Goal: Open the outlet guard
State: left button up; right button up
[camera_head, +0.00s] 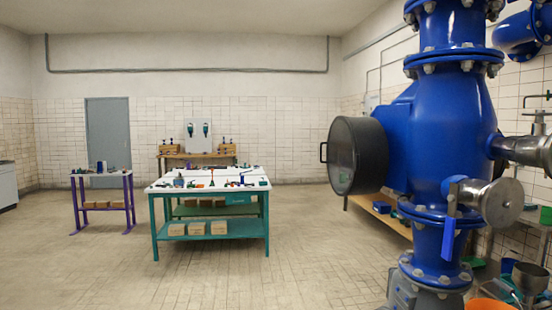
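A large blue pump body with flanged pipe (450,110) stands at the right of the head view. A dark round drum-shaped cover (370,155) sits on its left side, with a greyish, glassy-looking round face (343,156) turned to the left. A small black loop handle (323,152) sticks out from the left edge of that face. This looks like the outlet guard, and it appears shut against the drum, though its hinge side is not clear. Neither of my grippers shows in the view.
A teal-legged workbench (208,228) with tools stands left of centre, and a purple-legged table (103,205) is farther left. A steel valve disc (502,202) projects from the pump's lower front. An orange bucket (490,304) is at bottom right. The tiled floor (310,255) left of the pump is clear.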

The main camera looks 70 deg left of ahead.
aim_at(356, 168)
jog(key=u, duration=1.8)
jog(key=j, duration=0.35)
jog(key=i+j, duration=0.15)
jog(key=j, duration=0.15)
jog(key=i+j+z, duration=0.1)
jog(key=j, duration=0.25)
jog(key=i+j, duration=0.25)
jog(key=i+j+z, duration=0.1)
jog(key=j, duration=0.3)
jog(key=i+j, duration=0.15)
jog(key=j, duration=0.15)
jog(key=i+j+z, duration=0.1)
jog(key=j, duration=0.25)
jog(key=i, duration=0.05)
